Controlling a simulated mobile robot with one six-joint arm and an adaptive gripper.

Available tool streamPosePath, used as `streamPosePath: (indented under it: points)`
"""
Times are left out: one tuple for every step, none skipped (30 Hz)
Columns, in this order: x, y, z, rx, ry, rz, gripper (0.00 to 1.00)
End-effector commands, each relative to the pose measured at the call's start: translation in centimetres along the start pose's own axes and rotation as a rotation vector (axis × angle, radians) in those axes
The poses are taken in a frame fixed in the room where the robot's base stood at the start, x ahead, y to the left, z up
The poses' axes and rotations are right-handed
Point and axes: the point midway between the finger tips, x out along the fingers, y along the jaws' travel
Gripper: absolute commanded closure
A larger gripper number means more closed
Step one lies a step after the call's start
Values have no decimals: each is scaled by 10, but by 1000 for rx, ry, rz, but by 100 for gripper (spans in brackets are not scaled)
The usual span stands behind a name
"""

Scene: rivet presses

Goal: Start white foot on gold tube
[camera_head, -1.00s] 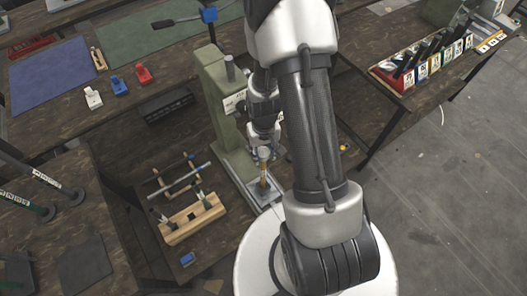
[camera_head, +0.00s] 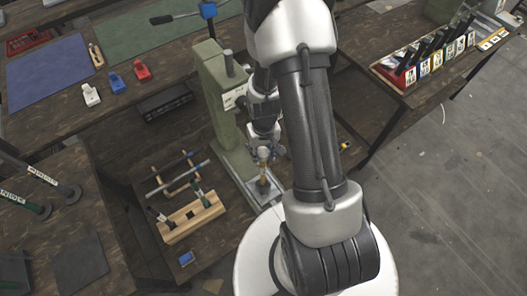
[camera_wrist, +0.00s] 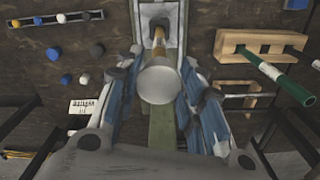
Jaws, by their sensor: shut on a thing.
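The white foot (camera_wrist: 160,84) shows as a pale round piece between my fingers in the wrist view. My gripper (camera_wrist: 158,100) is shut on it. The gold tube (camera_wrist: 159,38) stands just beyond the foot, in line with it, at the press. In the head view my gripper (camera_head: 264,150) is right above the gold tube (camera_head: 264,178), which stands upright on the press's base. Foot and tube meet or nearly meet; the foot hides the tube's end, so I cannot tell if they touch.
The green press (camera_head: 217,95) stands close to the left of my gripper. A wooden rack (camera_head: 192,218) with tubes lies left of the press base. White, blue and red blocks (camera_head: 116,83) sit on the back bench. A row of labelled bins (camera_head: 425,68) stands at the right.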

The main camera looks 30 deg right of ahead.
Motion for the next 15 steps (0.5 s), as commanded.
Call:
streamPosePath:
  points:
    - [1,0,0,0,0,0,63]
    - [0,0,0,0,0,0,61]
    - [0,0,0,0,0,0,59]
    - [0,0,0,0,0,0,57]
    - [0,0,0,0,0,0,55]
    - [0,0,0,0,0,0,52]
    - [0,0,0,0,0,0,50]
    - [0,0,0,0,0,0,48]
    - [0,0,0,0,0,0,45]
    - [0,0,0,0,0,0,43]
    - [0,0,0,0,0,0,41]
    - [0,0,0,0,0,0,41]
    - [0,0,0,0,0,0,41]
    - [0,0,0,0,0,0,41]
    - [0,0,0,0,0,0,41]
